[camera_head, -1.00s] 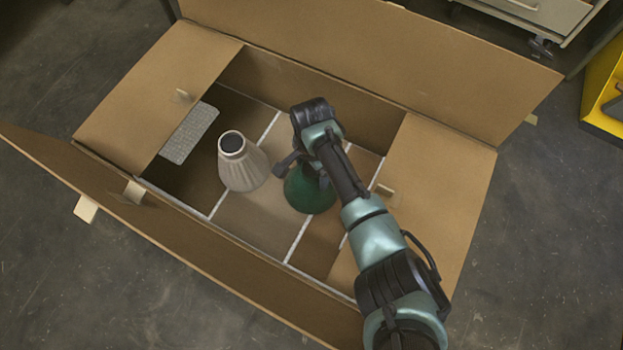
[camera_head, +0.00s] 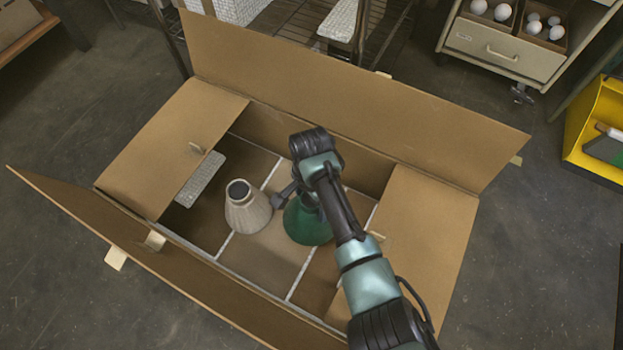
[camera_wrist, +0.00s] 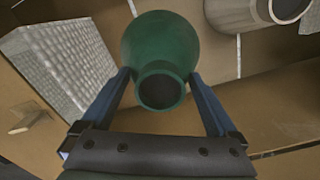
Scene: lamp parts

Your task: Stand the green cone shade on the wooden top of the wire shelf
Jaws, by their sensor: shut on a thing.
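The green cone shade (camera_head: 308,224) is inside the open cardboard box, its wide end down and its narrow neck up. In the wrist view the green shade (camera_wrist: 160,50) sits between the two blue fingers, with its round neck opening facing the camera. My gripper (camera_wrist: 165,88) is shut on the shade near its neck. In the head view my gripper (camera_head: 305,195) is partly hidden by my wrist. I cannot tell whether the shade's rim touches the box floor.
A pale ribbed shade (camera_head: 248,210) stands left of the green one in the box. A white textured block (camera_head: 200,178) lies at the box's left. Raised cardboard flaps (camera_head: 350,95) surround the box. A drawer cabinet (camera_head: 510,50) and yellow bin (camera_head: 598,140) stand right.

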